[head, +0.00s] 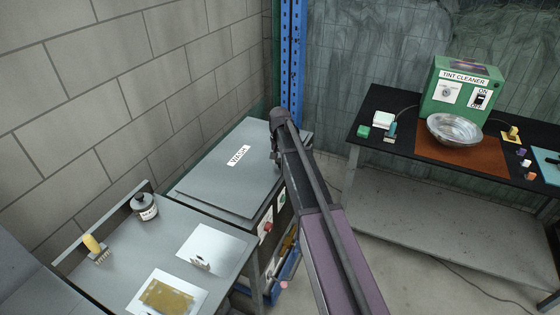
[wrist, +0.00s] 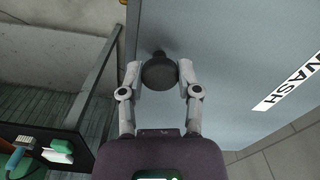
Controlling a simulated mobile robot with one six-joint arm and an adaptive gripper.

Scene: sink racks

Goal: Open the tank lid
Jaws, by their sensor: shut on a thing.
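The tank lid (head: 222,185) is a flat grey panel with a white "WASH" label, lying closed or nearly so on the tank in the head view. It also fills much of the wrist view (wrist: 225,110). A dark round knob (wrist: 159,73) stands near the lid's edge. My gripper (wrist: 160,76) is shut on this knob, one finger on each side. In the head view my arm reaches over the tank's right side and hides the knob and the fingers.
A grey side table (head: 120,262) at the left front holds a jar (head: 145,207), a yellow brush (head: 95,246) and white sheets. A black-topped bench (head: 400,140) at the right carries a green tint cleaner (head: 455,100) and a metal bowl (head: 454,130). A blue post (head: 291,60) stands behind the tank.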

